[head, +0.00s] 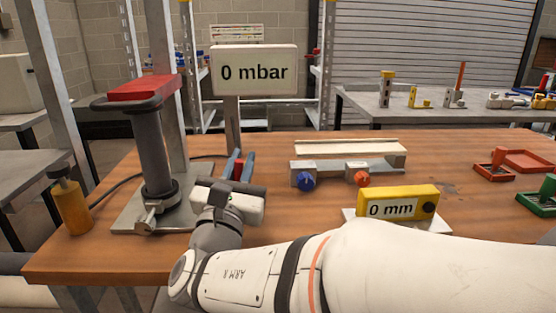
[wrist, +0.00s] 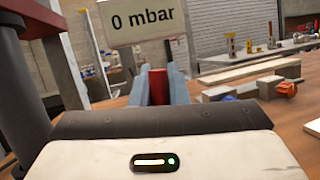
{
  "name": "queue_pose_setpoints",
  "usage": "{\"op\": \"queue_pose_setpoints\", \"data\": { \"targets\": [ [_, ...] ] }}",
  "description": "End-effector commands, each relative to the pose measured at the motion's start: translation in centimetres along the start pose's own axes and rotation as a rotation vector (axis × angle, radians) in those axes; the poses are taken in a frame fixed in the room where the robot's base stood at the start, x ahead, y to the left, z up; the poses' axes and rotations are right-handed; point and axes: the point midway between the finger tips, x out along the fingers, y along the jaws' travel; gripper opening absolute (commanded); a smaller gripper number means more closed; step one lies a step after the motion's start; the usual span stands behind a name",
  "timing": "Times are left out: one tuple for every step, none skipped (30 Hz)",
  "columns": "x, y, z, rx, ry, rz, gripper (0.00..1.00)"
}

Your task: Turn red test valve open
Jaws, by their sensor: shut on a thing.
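My gripper (head: 242,161) is over the table beside the base of the tall grey cylinder. Its two blue-grey fingers are shut on a red piece (head: 238,169), which looks like the red test valve handle. The red piece also shows between the fingers in the wrist view (wrist: 158,86). The fingers and wrist hide its lower part and mount, so its turn angle cannot be told. A sign (head: 254,71) reading "0 mbar" stands on a post behind the gripper, and it also shows in the wrist view (wrist: 139,20).
A grey cylinder (head: 155,145) with a red top stands left on a metal plate. Right are a metal block with blue (head: 306,181) and orange-red (head: 361,179) knobs and a yellow gauge (head: 398,203) reading "0 mm". Red and green trays lie far right.

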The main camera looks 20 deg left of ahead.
Motion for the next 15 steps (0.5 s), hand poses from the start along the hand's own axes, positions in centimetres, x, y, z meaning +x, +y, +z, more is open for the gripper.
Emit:
{"op": "queue_pose_setpoints", "data": {
  "targets": [
    [-0.15, -0.02, -0.37, -0.008, 0.006, 0.002, 0.00],
    [-0.15, -0.02, -0.38, -0.010, 0.006, 0.003, 0.00],
    [-0.16, -0.01, -0.39, -0.011, 0.006, 0.003, 0.00],
    [-0.17, -0.01, -0.40, -0.011, 0.006, 0.003, 0.00],
    [-0.17, -0.01, -0.41, -0.011, 0.006, 0.004, 0.00],
    [-0.18, -0.01, -0.42, -0.011, 0.006, 0.004, 0.00],
    [-0.19, -0.01, -0.43, -0.011, 0.006, 0.004, 0.00],
    [-0.19, -0.01, -0.44, -0.011, 0.006, 0.004, 0.00],
    [-0.20, -0.01, -0.44, -0.011, 0.006, 0.004, 0.00],
    [-0.20, 0.00, -0.45, -0.011, 0.007, 0.004, 0.00],
    [-0.20, 0.00, -0.45, -0.011, 0.007, 0.004, 0.00],
    [-0.21, 0.00, -0.46, -0.011, 0.007, 0.004, 0.00],
    [-0.21, 0.00, -0.46, -0.011, 0.007, 0.004, 0.17],
    [-0.21, 0.00, -0.46, -0.011, 0.007, 0.004, 0.19],
    [-0.20, 0.01, -0.42, -0.010, 0.006, 0.004, 0.22]
  ]
}}
